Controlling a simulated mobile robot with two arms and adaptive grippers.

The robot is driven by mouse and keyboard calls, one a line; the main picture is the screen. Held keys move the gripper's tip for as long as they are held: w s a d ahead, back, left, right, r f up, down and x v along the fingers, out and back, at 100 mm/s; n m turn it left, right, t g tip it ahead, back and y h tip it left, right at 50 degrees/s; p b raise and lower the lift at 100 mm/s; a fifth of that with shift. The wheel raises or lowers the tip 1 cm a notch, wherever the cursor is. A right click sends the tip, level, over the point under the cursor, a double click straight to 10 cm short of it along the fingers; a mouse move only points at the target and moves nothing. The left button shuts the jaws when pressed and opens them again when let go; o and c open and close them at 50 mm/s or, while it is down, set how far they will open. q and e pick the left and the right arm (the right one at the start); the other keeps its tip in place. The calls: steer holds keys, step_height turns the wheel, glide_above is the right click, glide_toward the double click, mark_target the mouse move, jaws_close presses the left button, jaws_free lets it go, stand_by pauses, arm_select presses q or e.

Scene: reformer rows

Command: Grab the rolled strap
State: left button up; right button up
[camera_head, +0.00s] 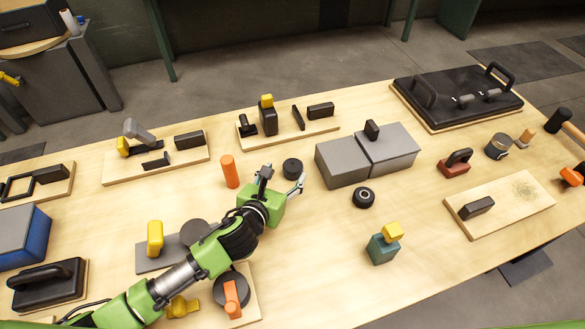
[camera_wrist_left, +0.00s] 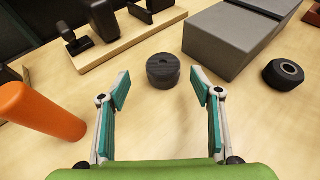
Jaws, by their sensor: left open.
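A short black roll (camera_head: 292,168), which looks like the rolled strap, stands upright on the wooden table (camera_head: 320,290) near the middle. It has a small hole in its top. In the left wrist view the roll (camera_wrist_left: 163,72) sits just beyond and between the fingertips, with a gap to each. My left gripper (camera_head: 281,181) is open and empty, low over the table and pointing at the roll. The open fingers also show in the left wrist view (camera_wrist_left: 160,86). My right gripper is not in view.
An orange cylinder (camera_head: 230,171) stands left of the roll. Grey blocks (camera_head: 343,163) stand close on its right. A second black roll with a pale-rimmed hole (camera_head: 363,197) lies nearer, to the right. A wooden board with black parts (camera_head: 285,136) is behind.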

mark_target(291, 169)
arm_select(q)
steer(key=shift+w+d+f, duration=0.1)
steer(key=shift+w+f, duration=0.15)
steer(key=shift+w, duration=0.3)
steer(key=shift+w+d+f, duration=0.1)
steer(key=shift+w+d, duration=0.1)
steer(key=x, duration=0.3)
steer(key=shift+d+f, duration=0.15)
steer(key=shift+d, duration=0.1)
steer(key=shift+w+d+f, duration=0.2)
steer(key=shift+w+f, duration=0.05)
steer(key=shift+w, duration=0.3)
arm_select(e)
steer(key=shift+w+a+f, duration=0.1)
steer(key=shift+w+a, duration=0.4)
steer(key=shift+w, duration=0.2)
arm_select(q)
steer(key=c, duration=1.2)
steer(key=shift+c, duration=0.2)
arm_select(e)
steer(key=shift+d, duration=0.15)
